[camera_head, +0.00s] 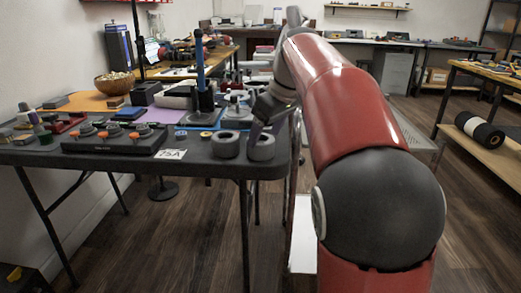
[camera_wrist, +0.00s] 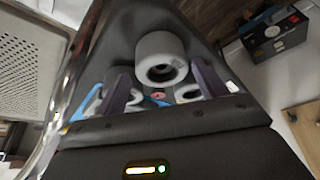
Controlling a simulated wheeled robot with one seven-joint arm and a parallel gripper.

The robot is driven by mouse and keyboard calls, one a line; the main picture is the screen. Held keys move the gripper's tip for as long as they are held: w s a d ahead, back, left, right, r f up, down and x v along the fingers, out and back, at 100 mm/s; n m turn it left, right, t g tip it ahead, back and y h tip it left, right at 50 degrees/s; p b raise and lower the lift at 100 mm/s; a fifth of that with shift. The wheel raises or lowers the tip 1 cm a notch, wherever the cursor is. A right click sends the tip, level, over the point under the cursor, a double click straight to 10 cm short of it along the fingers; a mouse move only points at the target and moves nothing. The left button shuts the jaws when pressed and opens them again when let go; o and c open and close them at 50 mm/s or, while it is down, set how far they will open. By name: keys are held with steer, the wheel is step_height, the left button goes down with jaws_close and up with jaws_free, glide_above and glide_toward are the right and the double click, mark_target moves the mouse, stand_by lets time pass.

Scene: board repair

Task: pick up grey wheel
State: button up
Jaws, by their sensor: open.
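Two grey wheels stand side by side at the front right of the black table, a left one (camera_head: 226,147) and a right one (camera_head: 261,150). My gripper (camera_head: 258,130) points down at the right wheel, its fingertips close to or at it; I cannot tell if they touch. In the wrist view my open gripper (camera_wrist: 163,82) has two dark purple fingers, spread apart. A grey wheel (camera_wrist: 160,46) with a round hole shows beyond them, near the middle. Other round grey pieces (camera_wrist: 188,92) show partly between and behind the fingers. Nothing is visibly held.
The black table (camera_head: 190,157) carries a dark box with orange knobs (camera_head: 115,142), a 75A label (camera_head: 170,154) and a small yellow ring (camera_head: 206,134) left of the wheels. A blue-posted stand (camera_head: 201,75) rises behind. The table's front and right edges are close to the wheels.

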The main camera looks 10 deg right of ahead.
mark_target(260, 141)
steer(key=x, duration=0.3)
steer(key=shift+w+a+f+b, duration=0.15)
steer(key=shift+a+f+b, duration=0.1)
steer(key=shift+f+b, duration=0.05)
steer(key=c, duration=0.8)
steer(key=shift+r, duration=0.1)
